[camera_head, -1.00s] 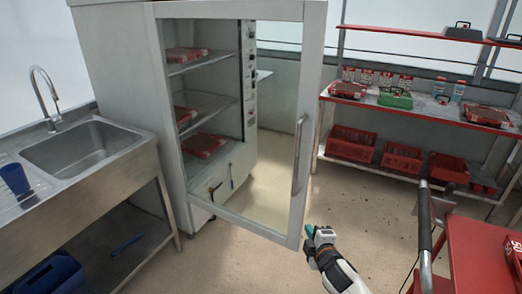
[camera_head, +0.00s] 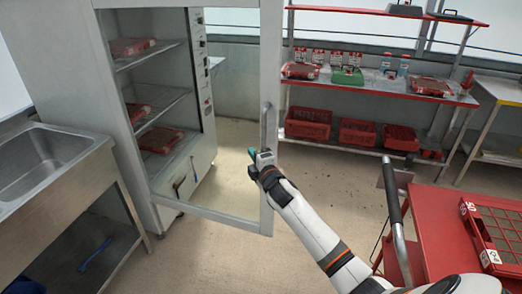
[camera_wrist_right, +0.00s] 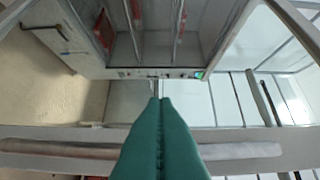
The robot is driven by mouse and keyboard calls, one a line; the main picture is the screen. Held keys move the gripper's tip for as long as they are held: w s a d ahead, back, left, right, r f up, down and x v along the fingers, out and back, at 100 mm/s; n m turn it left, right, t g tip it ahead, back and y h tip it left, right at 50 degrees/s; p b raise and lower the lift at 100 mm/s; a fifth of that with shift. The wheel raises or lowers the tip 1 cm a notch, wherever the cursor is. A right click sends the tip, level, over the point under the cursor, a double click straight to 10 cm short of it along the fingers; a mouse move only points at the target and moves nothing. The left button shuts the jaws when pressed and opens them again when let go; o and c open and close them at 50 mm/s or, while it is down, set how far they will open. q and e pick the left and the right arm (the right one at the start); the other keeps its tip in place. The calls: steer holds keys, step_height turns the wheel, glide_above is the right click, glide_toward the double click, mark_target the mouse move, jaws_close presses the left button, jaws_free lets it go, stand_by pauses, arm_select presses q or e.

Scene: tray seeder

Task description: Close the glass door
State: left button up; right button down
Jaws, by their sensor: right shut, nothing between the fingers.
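The glass door (camera_head: 271,70) of the tall grey cabinet (camera_head: 75,60) stands open, with its free edge toward me. Its vertical bar handle (camera_head: 264,128) is on that edge. My right gripper (camera_head: 252,152) is shut and empty, with teal fingers, and overlaps the door's edge frame just below the handle. In the right wrist view the shut fingers (camera_wrist_right: 158,105) point over the door's frame and handle (camera_wrist_right: 50,149) toward the glass and cabinet shelves. I cannot tell whether they touch the door. My left gripper is not in view.
Red trays (camera_head: 160,139) lie on the cabinet shelves. A steel sink (camera_head: 42,160) is at left. A red cart (camera_head: 440,235) with a handle stands at right, near my right arm. A red rack (camera_head: 430,95) with crates is behind. Floor between is clear.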

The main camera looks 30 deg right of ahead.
steer(key=d, duration=0.3)
stand_by(0.5)
